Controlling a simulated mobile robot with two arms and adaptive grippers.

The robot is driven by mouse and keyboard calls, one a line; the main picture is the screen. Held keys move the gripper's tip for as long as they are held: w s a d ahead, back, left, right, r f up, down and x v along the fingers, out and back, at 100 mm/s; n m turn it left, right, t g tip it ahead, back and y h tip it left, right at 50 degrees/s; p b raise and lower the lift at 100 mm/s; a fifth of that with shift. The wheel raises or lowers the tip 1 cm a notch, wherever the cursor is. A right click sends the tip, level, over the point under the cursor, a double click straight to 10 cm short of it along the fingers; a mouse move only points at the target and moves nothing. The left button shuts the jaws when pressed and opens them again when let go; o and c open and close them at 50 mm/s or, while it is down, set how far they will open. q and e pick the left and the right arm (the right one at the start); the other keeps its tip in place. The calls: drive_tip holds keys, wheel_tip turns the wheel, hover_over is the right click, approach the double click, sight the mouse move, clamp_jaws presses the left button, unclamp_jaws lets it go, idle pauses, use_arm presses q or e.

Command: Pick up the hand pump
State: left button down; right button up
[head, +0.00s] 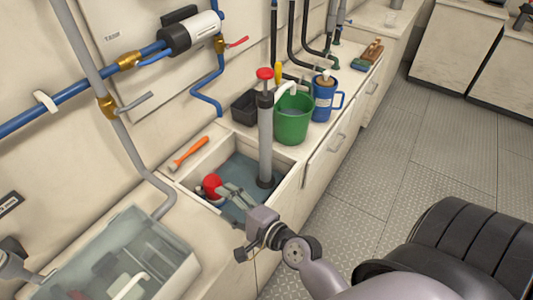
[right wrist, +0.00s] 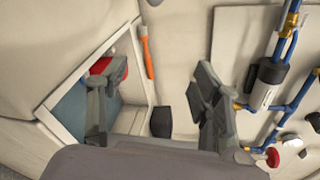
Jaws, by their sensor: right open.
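The hand pump (head: 265,140) is an upright grey cylinder with a red knob on top and a white spout at its upper right. Its dark foot stands in a recessed well (head: 285,165) in the counter. I cannot make out the pump there. My left gripper is not seen.
An orange-handled tool (head: 188,152) lies on the well's rear-left rim. A black bin (head: 243,107), green bucket (head: 292,122) and blue mug (head: 323,104) stand behind the pump. A clear-lidded box (head: 120,260) is at front left. Pipes run along the wall.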

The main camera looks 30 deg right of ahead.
drive_tip(key=w+d+r+m+t+h, duration=0.3)
drive_tip(key=d+m+h, duration=0.4)
drive_tip(key=m, duration=0.6)
drive_tip(key=m+g+h, duration=0.1)
drive_tip(key=m+h, duration=0.3)
drive_tip(key=m, duration=0.4)
approach(267, 131)
drive_tip(key=shift+m, duration=0.5)
drive_tip(key=p+x, duration=0.2)
drive_tip(key=x, duration=0.4)
drive_tip(key=shift+w+p, duration=0.2)
drive_tip(key=shift+p, duration=0.15)
drive_tip(key=x, duration=0.6)
drive_tip(key=shift+w+d+f, duration=0.15)
drive_tip(key=shift+f, duration=0.05)
drive_tip(key=shift+r, duration=0.1)
drive_tip(key=shift+c, duration=0.5)
clamp_jaws()
